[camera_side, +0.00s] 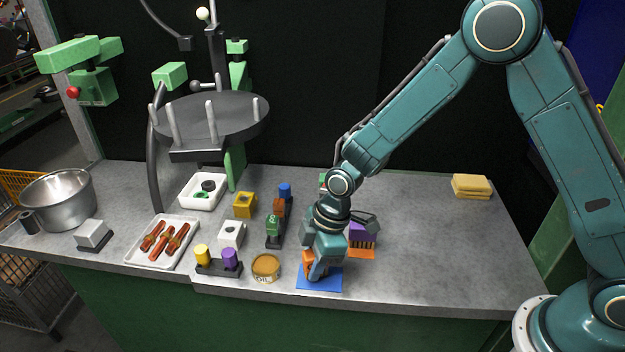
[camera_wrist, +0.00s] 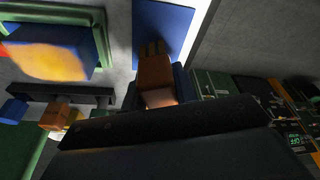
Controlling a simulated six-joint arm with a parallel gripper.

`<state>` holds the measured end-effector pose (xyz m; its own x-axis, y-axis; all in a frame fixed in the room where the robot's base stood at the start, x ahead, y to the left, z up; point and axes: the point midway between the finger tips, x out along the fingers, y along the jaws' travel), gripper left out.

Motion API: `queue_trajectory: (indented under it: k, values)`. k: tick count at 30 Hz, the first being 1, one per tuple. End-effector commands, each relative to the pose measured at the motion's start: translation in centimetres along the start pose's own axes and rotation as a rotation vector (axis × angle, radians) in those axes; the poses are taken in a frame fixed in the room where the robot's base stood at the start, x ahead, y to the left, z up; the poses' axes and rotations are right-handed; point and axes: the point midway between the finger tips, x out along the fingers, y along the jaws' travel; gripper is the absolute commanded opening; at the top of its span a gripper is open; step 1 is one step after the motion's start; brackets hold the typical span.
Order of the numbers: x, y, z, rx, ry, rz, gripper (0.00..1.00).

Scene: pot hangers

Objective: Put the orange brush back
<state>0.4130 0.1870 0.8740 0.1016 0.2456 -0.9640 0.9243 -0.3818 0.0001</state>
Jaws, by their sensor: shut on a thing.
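The orange brush (camera_side: 308,258) is in my gripper (camera_side: 317,270), just over or on the blue mat (camera_side: 322,282) near the counter's front edge. My gripper hides much of it in the side view. In the wrist view the brush (camera_wrist: 157,75) sits between the two fingers, its bristle end toward the blue mat (camera_wrist: 172,22). I cannot tell whether the bristles touch the mat.
A purple block (camera_side: 361,232) with an orange comb-like base stands right behind my gripper. An oil tin (camera_side: 265,267) and a black holder with yellow and purple pegs (camera_side: 218,268) stand to the left. The counter at right is clear up to yellow sponges (camera_side: 471,187).

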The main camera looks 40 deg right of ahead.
Motion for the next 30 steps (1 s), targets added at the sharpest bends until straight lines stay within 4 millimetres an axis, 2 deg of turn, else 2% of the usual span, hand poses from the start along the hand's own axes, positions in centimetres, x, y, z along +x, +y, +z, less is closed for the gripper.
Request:
queue_trajectory:
  k: [4, 17, 18, 21, 30]
  values:
    - [0.94, -0.02, 0.27, 0.0, 0.0, 0.0, 0.08]
    - [1.28, -0.02, 0.36, 0.0, 0.0, 0.0, 0.08]
    - [1.29, -0.02, 0.36, 0.0, 0.0, 0.0, 0.33]
    - [1.27, -0.01, 0.35, 0.0, 0.0, 0.0, 0.51]
    - [1.22, -0.01, 0.34, 0.0, 0.0, 0.001, 0.51]
